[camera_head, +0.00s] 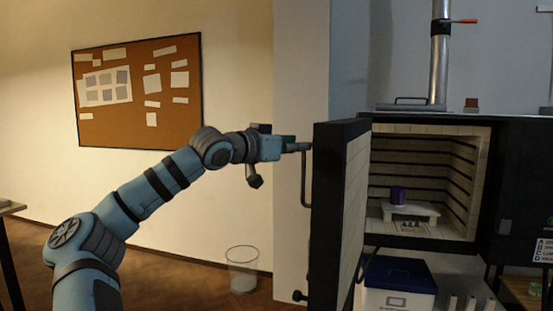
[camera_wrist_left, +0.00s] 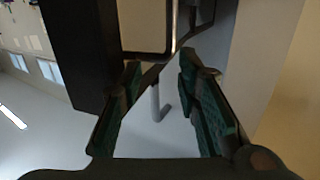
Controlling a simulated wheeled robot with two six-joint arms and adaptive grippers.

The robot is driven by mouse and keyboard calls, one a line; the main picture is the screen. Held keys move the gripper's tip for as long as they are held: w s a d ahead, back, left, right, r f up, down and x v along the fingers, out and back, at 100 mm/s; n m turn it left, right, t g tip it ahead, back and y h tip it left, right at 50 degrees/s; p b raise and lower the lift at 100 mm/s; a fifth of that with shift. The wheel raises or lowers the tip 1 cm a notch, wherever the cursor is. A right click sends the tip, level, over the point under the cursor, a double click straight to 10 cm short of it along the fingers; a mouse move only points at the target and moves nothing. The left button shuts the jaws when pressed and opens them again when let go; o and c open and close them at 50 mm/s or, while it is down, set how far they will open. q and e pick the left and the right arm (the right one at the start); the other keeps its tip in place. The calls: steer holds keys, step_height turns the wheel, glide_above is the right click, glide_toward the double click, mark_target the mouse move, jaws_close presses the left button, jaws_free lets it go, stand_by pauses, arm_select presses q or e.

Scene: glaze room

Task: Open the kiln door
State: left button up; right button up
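The kiln (camera_head: 430,245) stands at the right with its chamber exposed. Its door (camera_head: 340,215) stands wide open, swung out toward me, with the pale lining facing right. A dark bar handle (camera_head: 304,180) is on the door's outer left face. My left gripper (camera_head: 306,147) is at the upper end of this handle. In the left wrist view, the left gripper's fingers (camera_wrist_left: 160,68) are apart, with nothing clamped between them. The dark handle (camera_wrist_left: 148,56) shows just beyond the fingertips; contact is unclear. My right gripper is in neither view.
A purple cup (camera_head: 398,195) stands on a white shelf (camera_head: 425,211) inside the kiln. A blue-lidded box (camera_head: 400,275) is below. A wire bin (camera_head: 242,270) stands by the wall, left of the door. A table edge (camera_head: 10,208) is at far left.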

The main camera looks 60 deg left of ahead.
arm_select(q)
steer(key=shift+s+a+f+b, duration=0.15)
steer(key=shift+s+a+b, duration=0.35)
steer(key=shift+s+a, duration=0.2)
steer(key=shift+s+a+f+b, duration=0.15)
steer(key=shift+s+a+b, duration=0.35)
steer(key=shift+s+a, duration=0.15)
